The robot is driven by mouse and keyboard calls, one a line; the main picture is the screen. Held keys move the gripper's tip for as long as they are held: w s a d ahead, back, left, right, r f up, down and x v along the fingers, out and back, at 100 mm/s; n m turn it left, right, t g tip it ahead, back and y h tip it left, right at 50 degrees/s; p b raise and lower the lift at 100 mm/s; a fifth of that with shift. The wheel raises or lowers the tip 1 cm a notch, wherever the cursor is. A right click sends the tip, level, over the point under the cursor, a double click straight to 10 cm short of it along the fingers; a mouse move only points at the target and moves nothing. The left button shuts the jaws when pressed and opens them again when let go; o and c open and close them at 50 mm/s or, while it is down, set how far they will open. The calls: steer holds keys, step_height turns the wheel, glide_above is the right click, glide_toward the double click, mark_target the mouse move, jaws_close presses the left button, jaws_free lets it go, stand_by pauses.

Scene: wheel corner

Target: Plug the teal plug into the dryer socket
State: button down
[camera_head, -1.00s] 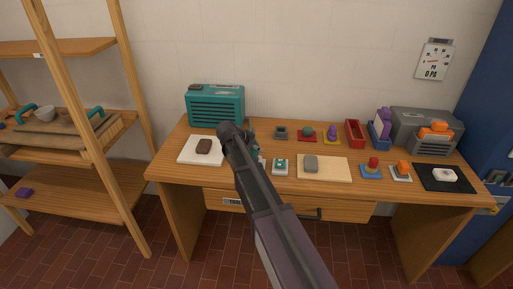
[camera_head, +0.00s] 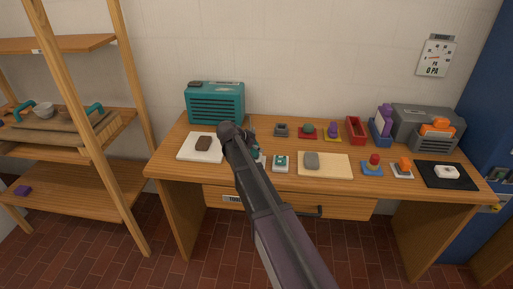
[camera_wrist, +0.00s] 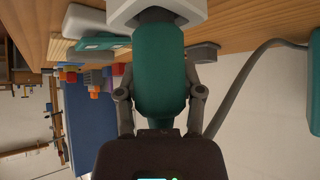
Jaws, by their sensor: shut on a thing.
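In the wrist view my gripper (camera_wrist: 160,95) is shut on the teal plug (camera_wrist: 158,65), with one finger on each side of it. The plug's far end meets a pale grey-white block (camera_wrist: 155,10), which looks like a socket. I cannot tell how deep the plug sits in it. A grey cable (camera_wrist: 245,70) curves from beside the gripper towards a teal body at the right edge. In the head view my arm hides the gripper and the plug, and a pale block (camera_head: 261,161) shows only partly beside the arm.
A teal vented box (camera_head: 215,103) stands at the back left of the desk (camera_head: 330,187). A white board (camera_head: 187,150) with a brown block lies left of my arm. A teal-and-white block (camera_head: 280,163) and a beige board (camera_head: 335,168) are close on the right.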

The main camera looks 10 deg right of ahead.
steer(key=shift+f, duration=0.2)
steer(key=shift+c, duration=0.8)
jaws_free()
steer(key=shift+r, duration=0.2)
step_height(320, 180, up, 10)
steer(key=p, duration=0.9)
steer(key=shift+f+p, duration=0.2)
steer(key=shift+p, duration=0.15)
steer(key=shift+s+d, duration=0.1)
steer(key=s+f+n+g+y, duration=0.2)
steer(key=s+n+y, duration=0.2)
steer(key=s, duration=1)
steer(key=s+f+n+g+y, duration=0.2)
steer(key=s+n, duration=0.6)
steer(key=s, duration=0.7)
steer(key=shift+s+a+f+n+y, duration=0.3)
steer(key=shift+f+y, duration=0.45)
steer(key=shift+y, duration=0.25)
